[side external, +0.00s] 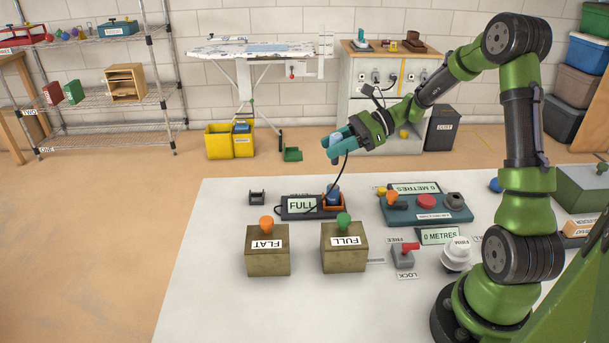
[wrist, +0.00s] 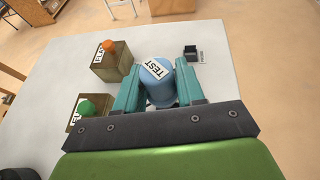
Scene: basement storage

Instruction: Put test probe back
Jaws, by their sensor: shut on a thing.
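My gripper (side external: 340,146) is raised above the far side of the white table, shut on a blue rounded test probe marked TEST (wrist: 157,83). In the wrist view the probe sits between the two teal fingers (wrist: 158,88), label facing the camera. In the side view it is mostly hidden by the fingers. A thin dark cable (side external: 345,172) hangs below the gripper towards the tester with a FULL display (side external: 301,206). A small black holder (side external: 257,198) stands empty left of the tester; it also shows in the wrist view (wrist: 191,53).
A blue piece (side external: 333,194) sits in an orange cradle (side external: 333,206) on the tester. Boxes marked FLAT (side external: 267,263) and FULL (side external: 343,259) stand in front. A teal control box (side external: 427,211) and a red-lever switch (side external: 404,257) are to the right. The table's left part is clear.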

